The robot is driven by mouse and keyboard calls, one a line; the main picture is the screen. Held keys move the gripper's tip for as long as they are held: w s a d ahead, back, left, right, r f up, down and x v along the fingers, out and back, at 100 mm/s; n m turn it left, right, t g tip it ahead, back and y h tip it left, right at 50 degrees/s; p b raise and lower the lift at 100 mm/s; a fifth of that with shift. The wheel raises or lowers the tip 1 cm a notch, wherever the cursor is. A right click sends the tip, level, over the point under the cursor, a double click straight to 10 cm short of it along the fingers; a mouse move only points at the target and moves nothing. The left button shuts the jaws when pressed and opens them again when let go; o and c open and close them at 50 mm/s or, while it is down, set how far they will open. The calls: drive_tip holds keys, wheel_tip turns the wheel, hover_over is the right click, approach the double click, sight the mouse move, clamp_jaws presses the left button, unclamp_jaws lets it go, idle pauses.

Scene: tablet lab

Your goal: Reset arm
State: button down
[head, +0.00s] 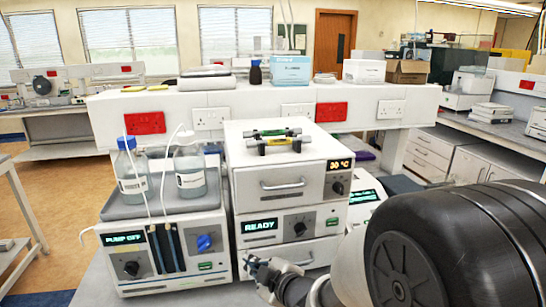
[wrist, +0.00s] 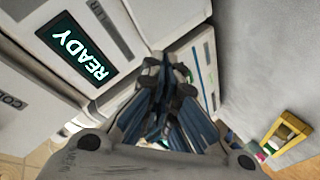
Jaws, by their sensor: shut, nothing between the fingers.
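My gripper (head: 262,272) is low in front of the stacked white instruments in the head view, near the lower front of the unit whose display reads READY (head: 262,227). In the wrist view my gripper (wrist: 158,68) has its fingers together with nothing between them. The READY display (wrist: 77,50) shows at the upper left there. I cannot tell whether the fingertips touch the instrument. My arm fills the lower right of the head view.
A pump unit (head: 165,250) reading PUMP OFF stands at left, with two bottles (head: 133,172) and tubing on top. The upper unit (head: 285,175) reads 30 °C. A wall-socket ledge (head: 260,97) runs behind. A yellow-framed holder (wrist: 289,135) shows in the wrist view.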

drive_tip(key=s+d+r+m+g+h, duration=0.1)
drive_tip(key=s+d+r+m+h, duration=0.3)
drive_tip(key=d, duration=0.4)
drive_tip(key=s+d+r+m+g+h, duration=0.1)
drive_tip(key=s+d+r+m+h, duration=0.2)
drive_tip(key=s+d+m, duration=0.35)
drive_tip(key=s+d+m+g, duration=0.2)
drive_tip(key=s, duration=0.7)
drive_tip(key=s+d+m+g, duration=0.2)
drive_tip(key=s+m, duration=0.1)
drive_tip(key=s, duration=0.7)
drive_tip(key=shift+s+d+f+m+g, duration=0.2)
drive_tip(key=shift+d+m+g, duration=0.1)
drive_tip(key=shift+d+m, duration=0.1)
drive_tip(key=shift+w, duration=0.1)
